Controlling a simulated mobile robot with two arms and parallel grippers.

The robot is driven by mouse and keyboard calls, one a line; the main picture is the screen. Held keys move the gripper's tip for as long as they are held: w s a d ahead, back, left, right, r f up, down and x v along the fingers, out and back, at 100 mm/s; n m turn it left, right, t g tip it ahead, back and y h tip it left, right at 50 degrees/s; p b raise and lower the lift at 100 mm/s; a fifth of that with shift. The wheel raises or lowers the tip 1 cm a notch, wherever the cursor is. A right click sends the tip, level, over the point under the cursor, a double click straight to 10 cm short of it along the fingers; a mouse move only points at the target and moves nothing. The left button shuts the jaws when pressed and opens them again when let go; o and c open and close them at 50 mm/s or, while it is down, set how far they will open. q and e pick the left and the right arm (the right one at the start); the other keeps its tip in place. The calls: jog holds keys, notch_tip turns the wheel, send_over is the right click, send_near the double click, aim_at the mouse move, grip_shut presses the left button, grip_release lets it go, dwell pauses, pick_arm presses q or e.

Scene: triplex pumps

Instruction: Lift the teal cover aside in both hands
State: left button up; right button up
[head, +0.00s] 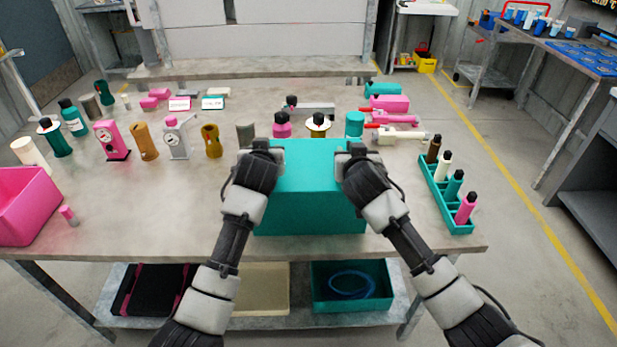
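The teal cover (308,205) is a box-shaped block at the front middle of the table, in the head view. My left gripper (264,150) is at its upper left edge, and my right gripper (352,152) is at its upper right edge. Both wrists hide the cover's side edges. The fingers are mostly hidden behind the wrists, so I cannot tell whether they are closed on the cover. I cannot tell whether the cover rests on the table or hangs just above it.
Bottles, gauges and pump parts stand behind and left of the cover on the table (150,222). A teal rack (436,196) with several bottles is close on the right. A pink bin (28,205) sits at the far left. The front left tabletop is mostly clear.

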pick_arm(q)
jog(key=shift+w+f, duration=0.2)
jog(key=shift+w, duration=0.25)
pick_arm(e)
jog(key=shift+w+f, duration=0.15)
jog(key=shift+w, duration=0.3)
pick_arm(q)
grip_shut()
pick_arm(e)
grip_shut()
pick_arm(q)
jog(key=shift+r, duration=0.1)
